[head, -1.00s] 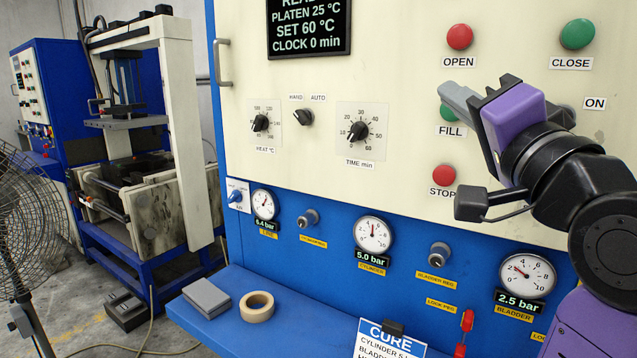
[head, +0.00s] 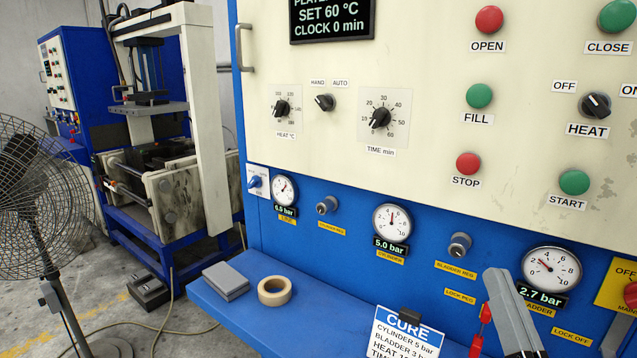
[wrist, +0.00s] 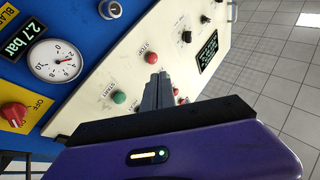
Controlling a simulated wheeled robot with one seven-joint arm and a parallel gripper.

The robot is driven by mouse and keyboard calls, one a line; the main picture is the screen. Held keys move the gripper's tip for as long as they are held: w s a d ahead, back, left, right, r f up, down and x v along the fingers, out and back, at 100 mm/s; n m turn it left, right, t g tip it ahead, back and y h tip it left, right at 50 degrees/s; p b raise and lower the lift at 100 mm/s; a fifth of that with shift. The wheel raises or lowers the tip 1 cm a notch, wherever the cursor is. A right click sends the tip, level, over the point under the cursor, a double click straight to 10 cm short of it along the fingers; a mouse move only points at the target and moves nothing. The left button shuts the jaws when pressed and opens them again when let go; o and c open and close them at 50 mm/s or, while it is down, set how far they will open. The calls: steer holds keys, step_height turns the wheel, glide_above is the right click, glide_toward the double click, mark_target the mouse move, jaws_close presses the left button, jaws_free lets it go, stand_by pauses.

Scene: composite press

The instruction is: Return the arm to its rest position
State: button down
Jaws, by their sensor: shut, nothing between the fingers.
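My gripper (head: 512,312) shows as grey fingers at the lower right of the head view, in front of the blue lower panel and beside the bladder gauge (head: 551,267). The fingers are together and hold nothing. In the wrist view the shut fingers (wrist: 158,88) point toward the cream control panel (wrist: 115,75), near the red STOP button (wrist: 151,58). I cannot tell the exact gap to the panel, but no contact shows. Most of my arm is outside the head view.
A blue ledge (head: 235,313) juts out below the panel, with a grey block (head: 226,281) and a tape roll (head: 275,291) on it. A CURE sign (head: 405,335) stands at its front. A fan (head: 35,190) stands at the left.

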steer(key=s+a+f+n+g, duration=0.1)
steer(key=s+f+n+g, duration=0.2)
steer(key=s+f, duration=2.4)
steer(key=s+g, duration=0.4)
steer(key=g, duration=0.1)
steer(key=shift+a+g, duration=0.3)
steer(key=shift+a, duration=0.05)
